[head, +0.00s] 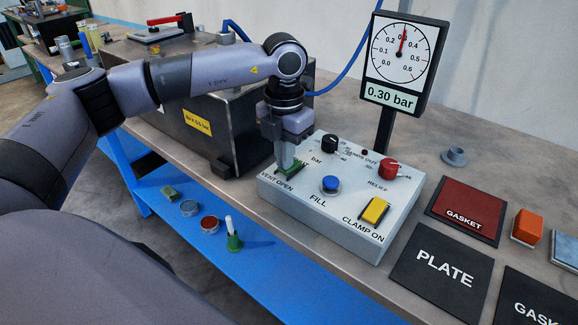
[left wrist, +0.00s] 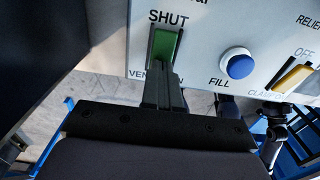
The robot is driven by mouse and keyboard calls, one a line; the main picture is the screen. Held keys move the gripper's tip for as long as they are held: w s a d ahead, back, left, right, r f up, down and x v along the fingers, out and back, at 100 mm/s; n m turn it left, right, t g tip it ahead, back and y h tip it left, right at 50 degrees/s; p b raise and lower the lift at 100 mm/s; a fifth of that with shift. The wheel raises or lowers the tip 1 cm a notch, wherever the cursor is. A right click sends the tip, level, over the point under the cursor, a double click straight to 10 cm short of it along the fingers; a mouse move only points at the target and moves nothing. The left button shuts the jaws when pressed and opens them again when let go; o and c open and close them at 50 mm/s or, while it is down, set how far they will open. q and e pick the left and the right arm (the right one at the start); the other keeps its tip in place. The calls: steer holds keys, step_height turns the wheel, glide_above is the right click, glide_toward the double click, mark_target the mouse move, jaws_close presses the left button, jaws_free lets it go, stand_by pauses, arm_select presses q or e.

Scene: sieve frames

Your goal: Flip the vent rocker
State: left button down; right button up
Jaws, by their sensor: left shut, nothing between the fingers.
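The green vent rocker (head: 296,169) sits at the left end of the pale control box (head: 330,224). It also shows in the left wrist view (left wrist: 166,46), with SHUT printed at its far end and the VENT label, partly covered, at its near end. My left gripper (head: 286,165) points down at the rocker, fingers shut and empty. In the left wrist view its fingertips (left wrist: 160,78) are at the rocker's near end and cover part of it. I cannot tell whether they touch it, or which way the rocker is tilted. My right gripper is not in view.
The box also carries a blue FILL button (head: 330,184), a yellow clamp rocker (head: 375,211), a black knob (head: 329,144) and a red relief knob (head: 388,168). A gauge (head: 403,60) behind reads 0.30 bar. A dark metal chamber (head: 228,105) stands close left of the box.

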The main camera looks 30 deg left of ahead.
arm_select(q)
steer(key=shift+f, duration=0.4)
steer(key=shift+r, duration=0.1)
steer(key=shift+r+p, duration=2.35)
steer(key=shift+r, duration=1.15)
